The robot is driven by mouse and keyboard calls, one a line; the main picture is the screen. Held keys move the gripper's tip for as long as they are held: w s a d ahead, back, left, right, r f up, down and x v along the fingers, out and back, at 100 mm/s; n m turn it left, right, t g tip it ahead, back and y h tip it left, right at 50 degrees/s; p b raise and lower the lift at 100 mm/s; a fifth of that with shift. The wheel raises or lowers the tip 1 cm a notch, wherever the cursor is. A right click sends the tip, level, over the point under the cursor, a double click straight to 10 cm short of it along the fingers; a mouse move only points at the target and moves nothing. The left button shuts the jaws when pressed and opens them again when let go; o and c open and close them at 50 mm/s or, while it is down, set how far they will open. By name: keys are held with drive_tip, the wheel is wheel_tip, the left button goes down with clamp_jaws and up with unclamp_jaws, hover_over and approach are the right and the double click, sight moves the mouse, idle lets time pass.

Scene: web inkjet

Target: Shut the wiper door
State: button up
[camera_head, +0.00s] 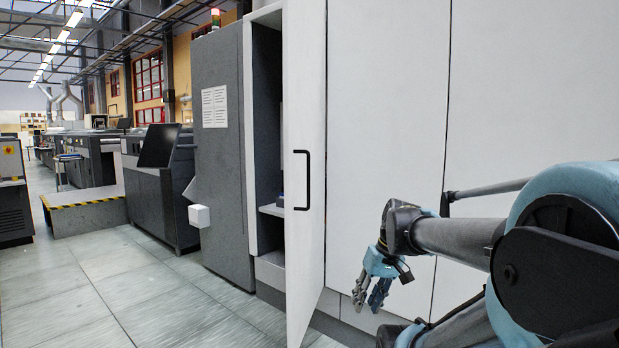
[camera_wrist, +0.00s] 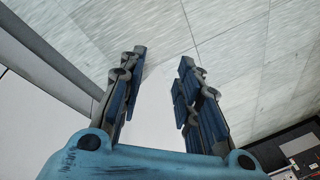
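The wiper door (camera_head: 308,110) is a tall white cabinet door, standing open and swung out toward me in the head view. A black bar handle (camera_head: 308,180) is on its visible face, near the middle of its height. Left of the door, the dark cabinet interior (camera_head: 268,130) shows with a shelf. My gripper (camera_head: 367,294) is right of the door and lower than the handle, apart from it, pointing down. In the wrist view my gripper (camera_wrist: 162,58) has its fingers spread with nothing held between them. The handle is not visible in the wrist view.
Closed white panels (camera_head: 390,100) stand right of the door, behind my arm. A tall grey cabinet (camera_head: 222,170) stands left of the opening. The tiled floor (camera_head: 120,290) at left is clear. Dark machines (camera_head: 160,200) stand farther back.

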drive_tip(key=w+a+r+n+y, duration=0.3)
drive_tip(key=w+r+y, duration=0.1)
drive_tip(key=w+r, duration=0.35)
drive_tip(key=w+a+r+n+y, duration=0.3)
drive_tip(key=w+r+n+y, duration=0.1)
drive_tip(key=w+r, duration=0.4)
drive_tip(key=w+d+r+n+y, duration=0.3)
drive_tip(key=w+d+r+n, duration=0.1)
drive_tip(key=w+r, duration=0.25)
drive_tip(key=w+d+r+n+y, duration=0.3)
drive_tip(key=w+r+n+y, duration=0.1)
drive_tip(key=w+r, duration=0.25)
drive_tip(key=a, duration=1.7)
drive_tip(key=shift+s+g, duration=0.25)
drive_tip(key=shift+g, duration=0.05)
drive_tip(key=shift+a+r, duration=0.1)
